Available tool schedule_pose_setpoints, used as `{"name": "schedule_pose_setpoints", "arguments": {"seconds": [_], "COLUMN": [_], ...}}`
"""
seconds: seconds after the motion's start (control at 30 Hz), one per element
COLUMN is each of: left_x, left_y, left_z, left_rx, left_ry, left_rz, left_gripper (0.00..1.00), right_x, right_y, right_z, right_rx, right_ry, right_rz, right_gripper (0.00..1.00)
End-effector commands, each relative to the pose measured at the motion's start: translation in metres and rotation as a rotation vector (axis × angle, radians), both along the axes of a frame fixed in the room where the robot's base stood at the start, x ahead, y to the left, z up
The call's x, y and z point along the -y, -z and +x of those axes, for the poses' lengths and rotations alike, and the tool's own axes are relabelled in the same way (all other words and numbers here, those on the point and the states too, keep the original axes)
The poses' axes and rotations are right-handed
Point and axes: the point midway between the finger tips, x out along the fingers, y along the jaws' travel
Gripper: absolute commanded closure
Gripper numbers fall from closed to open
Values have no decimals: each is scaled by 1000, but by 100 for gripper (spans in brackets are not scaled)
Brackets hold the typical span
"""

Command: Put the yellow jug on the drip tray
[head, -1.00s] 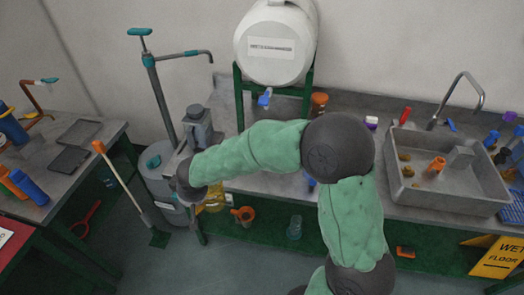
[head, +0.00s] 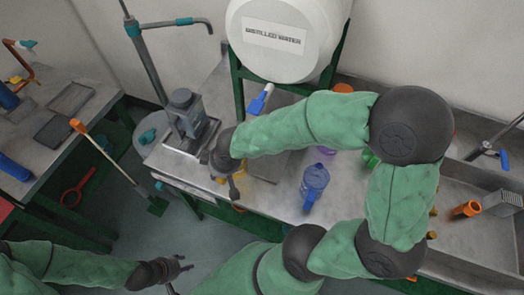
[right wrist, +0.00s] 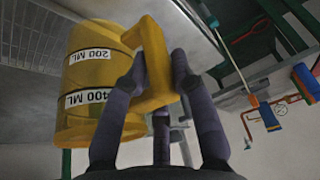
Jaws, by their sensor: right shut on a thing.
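The yellow jug (right wrist: 85,80) fills the left of the right wrist view, with 200 ML and 400 ML labels upside down. My right gripper (right wrist: 170,75) is shut on its handle. In the head view, my right gripper (head: 234,185) is near the table's front edge, and only bits of yellow show around it. A grey flat piece (head: 285,106) below the white tank's blue tap looks like the drip tray, partly hidden by my right arm. My left gripper (head: 178,266) is low at the bottom left, empty, its fingers apart.
The white distilled water tank (head: 280,35) stands on a green frame. A grey pump device (head: 185,112) stands left of my right gripper. A blue jug (head: 314,182) stands near the table's front edge. A sink (head: 470,225) is at the right.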

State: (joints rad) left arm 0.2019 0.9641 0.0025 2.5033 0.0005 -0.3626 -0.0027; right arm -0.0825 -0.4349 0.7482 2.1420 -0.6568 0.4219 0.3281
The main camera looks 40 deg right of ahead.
Motion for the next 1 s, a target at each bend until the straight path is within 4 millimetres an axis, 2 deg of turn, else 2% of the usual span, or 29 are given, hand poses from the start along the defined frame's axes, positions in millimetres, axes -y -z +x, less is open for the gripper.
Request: {"name": "schedule_pose_setpoints", "arguments": {"seconds": [0.1, 0.2, 0.4, 0.57, 1.0], "left_x": [0, 0, 0, 0, 0], "left_y": [-5, -7, -8, -10, -10], "left_z": [0, 0, 0, 0, 0], "left_rx": [0, 1, 1, 0, 0], "left_ry": [-1, -1, -1, -1, -1], "left_rz": [0, 0, 0, 0, 0], "left_gripper": [60, 60, 60, 60, 60], "right_x": [-5, -9, -14, -4, 60], "right_y": [6, 12, 20, 21, 22], "right_z": [-30, -48, -67, -64, -31], "right_rx": [3, 7, 10, 8, 10], "right_ry": [-68, -115, -164, -168, -162], "right_rz": [3, 5, 6, 7, 5], "right_gripper": [100, 100, 100, 100, 100]}}
